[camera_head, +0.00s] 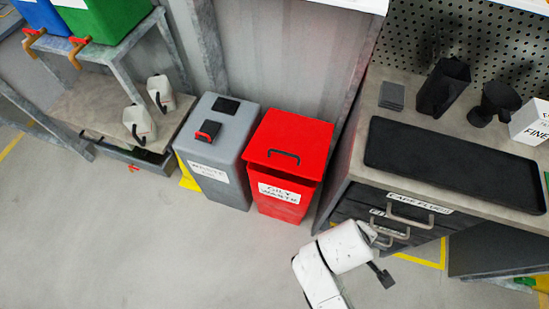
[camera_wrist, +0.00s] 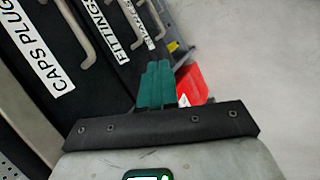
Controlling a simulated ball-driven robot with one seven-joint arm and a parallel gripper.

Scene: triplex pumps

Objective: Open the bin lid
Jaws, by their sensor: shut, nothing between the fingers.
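The red bin (camera_head: 280,210) labelled "OILY WASTE" stands on the floor at the middle. Its red lid (camera_head: 312,138) has a dark bar handle (camera_head: 284,156) on top and appears to lie closed. My gripper (camera_head: 385,279) is in front of the drawer cabinet, to the right of and apart from the red bin. In the wrist view my gripper's green fingers (camera_wrist: 158,66) are together with nothing between them. Part of the red bin (camera_wrist: 195,80) shows just beyond the fingers there; its handle is not visible in that view.
A grey waste bin (camera_head: 233,150) stands close at the red bin's left. The drawer cabinet (camera_head: 350,185) stands at its right, with protruding drawer handles (camera_head: 405,215) near my gripper. A black tray (camera_head: 450,165) lies on the cabinet top. The floor in front is clear.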

